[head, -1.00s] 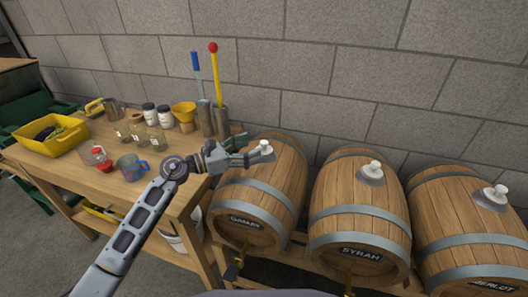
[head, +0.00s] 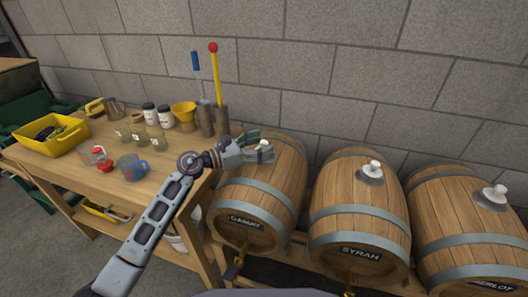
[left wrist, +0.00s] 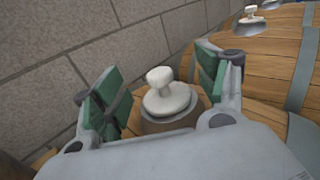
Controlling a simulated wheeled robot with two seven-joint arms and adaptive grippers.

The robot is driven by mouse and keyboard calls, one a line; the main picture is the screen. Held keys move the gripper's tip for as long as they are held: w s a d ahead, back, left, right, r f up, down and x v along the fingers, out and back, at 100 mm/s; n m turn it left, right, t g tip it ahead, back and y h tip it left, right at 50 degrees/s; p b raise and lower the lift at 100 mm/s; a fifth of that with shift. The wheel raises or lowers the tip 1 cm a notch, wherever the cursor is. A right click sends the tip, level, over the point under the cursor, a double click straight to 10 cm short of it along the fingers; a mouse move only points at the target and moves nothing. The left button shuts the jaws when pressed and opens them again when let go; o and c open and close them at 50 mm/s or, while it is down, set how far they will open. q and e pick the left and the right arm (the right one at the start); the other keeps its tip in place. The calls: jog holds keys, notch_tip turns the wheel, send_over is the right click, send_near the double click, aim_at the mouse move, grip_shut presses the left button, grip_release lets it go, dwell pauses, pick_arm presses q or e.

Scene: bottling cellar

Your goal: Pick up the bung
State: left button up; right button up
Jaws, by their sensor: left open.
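A white bung (left wrist: 166,95) with a knobbed top sits upright in the top of the left barrel, labelled Gamay (head: 262,190). In the head view the bung (head: 264,144) is partly hidden by my gripper. My left gripper (head: 262,150) is at the top of this barrel. In the left wrist view its green-padded fingers (left wrist: 160,95) are spread wide, one on each side of the bung, with visible gaps. Nothing is held. My right gripper is not in view.
The Syrah barrel (head: 352,215) and Merlot barrel (head: 465,220) stand to the right, each with a white bung on top. A wooden bench (head: 155,185) at left holds jars, jugs and a yellow tub (head: 75,132). A block wall stands behind.

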pick_arm(q)
jog(key=c, duration=1)
jog(key=shift+c, duration=0.5)
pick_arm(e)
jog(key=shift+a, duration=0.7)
pick_arm(q)
jog(key=shift+r, duration=0.1)
jog(key=shift+r, duration=0.45)
notch_tip(320, 180, up, 8)
jog(key=shift+f+p, duration=0.1)
jog(key=shift+p, duration=0.55)
jog(key=shift+r, duration=0.55)
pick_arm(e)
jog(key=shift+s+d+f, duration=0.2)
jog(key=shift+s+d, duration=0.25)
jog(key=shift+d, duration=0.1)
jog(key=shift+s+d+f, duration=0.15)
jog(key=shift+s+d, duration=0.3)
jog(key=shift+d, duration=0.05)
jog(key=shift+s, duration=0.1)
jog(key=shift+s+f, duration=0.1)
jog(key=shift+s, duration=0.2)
